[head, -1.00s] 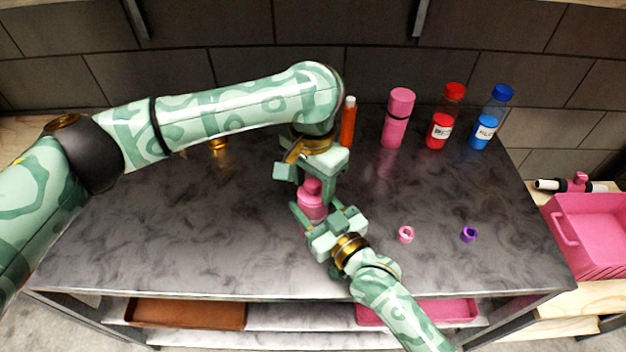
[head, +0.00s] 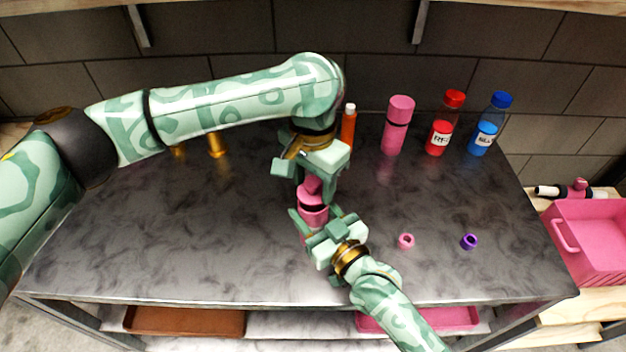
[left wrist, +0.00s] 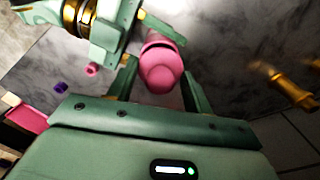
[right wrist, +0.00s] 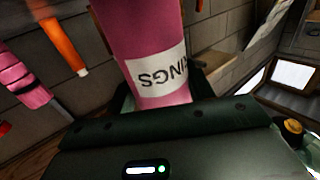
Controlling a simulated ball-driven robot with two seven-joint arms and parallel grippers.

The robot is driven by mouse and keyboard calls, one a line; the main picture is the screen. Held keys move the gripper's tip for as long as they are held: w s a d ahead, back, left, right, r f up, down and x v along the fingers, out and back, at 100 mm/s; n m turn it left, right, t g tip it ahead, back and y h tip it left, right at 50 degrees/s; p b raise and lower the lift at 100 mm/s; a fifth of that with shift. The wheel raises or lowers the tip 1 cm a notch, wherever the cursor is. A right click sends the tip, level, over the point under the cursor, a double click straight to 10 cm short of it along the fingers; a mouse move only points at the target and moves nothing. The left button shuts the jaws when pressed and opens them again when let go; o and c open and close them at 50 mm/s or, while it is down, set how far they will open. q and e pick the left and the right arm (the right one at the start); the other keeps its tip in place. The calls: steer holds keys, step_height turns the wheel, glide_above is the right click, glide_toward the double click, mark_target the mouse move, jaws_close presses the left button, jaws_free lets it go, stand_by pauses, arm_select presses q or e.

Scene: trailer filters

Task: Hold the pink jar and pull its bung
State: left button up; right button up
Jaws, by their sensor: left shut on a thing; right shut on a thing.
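The pink jar (head: 314,214) stands upright near the middle of the dark worktop. My right gripper (head: 316,222) is shut on its body from the front right. The jar also shows in the right wrist view (right wrist: 140,30), with a white label. The pink bung (head: 312,187) is at the jar's top, and my left gripper (head: 313,184) is shut on it from above. A dark opening shows between bung and jar, and the bung looks tilted. In the left wrist view the bung (left wrist: 160,72) is between the left fingers. Fingers partly hide both things.
An orange tube (head: 348,128), a pink flask (head: 397,125), a red bottle (head: 440,125) and a blue bottle (head: 488,128) stand at the back. A pink ring (head: 406,241) and a purple ring (head: 469,242) lie front right. A pink crate (head: 590,240) is beyond the right edge.

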mark_target(313, 181)
arm_select(q)
steer(key=shift+r, duration=1.95)
arm_select(e)
steer(key=o, duration=1.5)
steer(key=shift+c, duration=0.2)
